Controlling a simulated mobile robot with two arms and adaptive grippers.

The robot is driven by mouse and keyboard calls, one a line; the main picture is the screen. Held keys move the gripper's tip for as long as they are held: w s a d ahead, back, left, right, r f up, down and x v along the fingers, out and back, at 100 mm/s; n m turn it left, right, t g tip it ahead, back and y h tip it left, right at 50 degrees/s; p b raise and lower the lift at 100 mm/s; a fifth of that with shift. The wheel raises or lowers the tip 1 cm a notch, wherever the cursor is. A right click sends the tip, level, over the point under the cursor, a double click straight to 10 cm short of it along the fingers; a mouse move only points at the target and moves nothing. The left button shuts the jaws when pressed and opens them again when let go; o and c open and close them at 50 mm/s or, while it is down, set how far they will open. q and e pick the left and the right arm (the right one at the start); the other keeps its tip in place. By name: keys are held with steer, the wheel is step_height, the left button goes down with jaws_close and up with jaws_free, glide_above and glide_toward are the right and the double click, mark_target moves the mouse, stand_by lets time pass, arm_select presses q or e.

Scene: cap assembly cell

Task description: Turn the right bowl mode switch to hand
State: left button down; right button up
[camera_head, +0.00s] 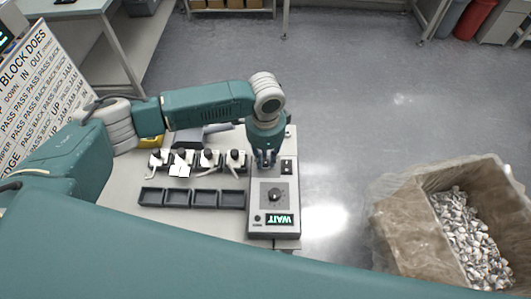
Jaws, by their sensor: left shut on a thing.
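A grey control box (259,226) lies on the light table, with a round black dial (274,196) and a lit green display reading WAIT (280,219). A small dark switch (287,167) shows near the box's far right corner. My left gripper (265,163) points down at the far part of the box, left of that switch. Its fingers are close together and shut on a small part there, seemingly a switch. The fingers hide that part, so its setting cannot be read. My right gripper is not in view.
Several small dark-and-white fixtures (209,159) stand in a row left of the box, behind several dark empty trays (204,199). A lined bin (407,208) of small pale parts stands right, across clear floor. A printed sign (37,96) stands left.

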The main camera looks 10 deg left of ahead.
arm_select(q)
steer(key=m+p, duration=0.1)
steer(key=m, duration=0.1)
steer(key=shift+r+m, duration=0.1)
steer(key=shift+m, duration=0.3)
steer(key=m+p, duration=0.1)
steer(key=m, duration=0.1)
steer(key=shift+m, duration=0.4)
steer(key=m, duration=0.4)
steer(key=shift+m+p, duration=0.35)
steer(key=shift+m, duration=0.35)
steer(key=c, duration=1.5)
jaws_free()
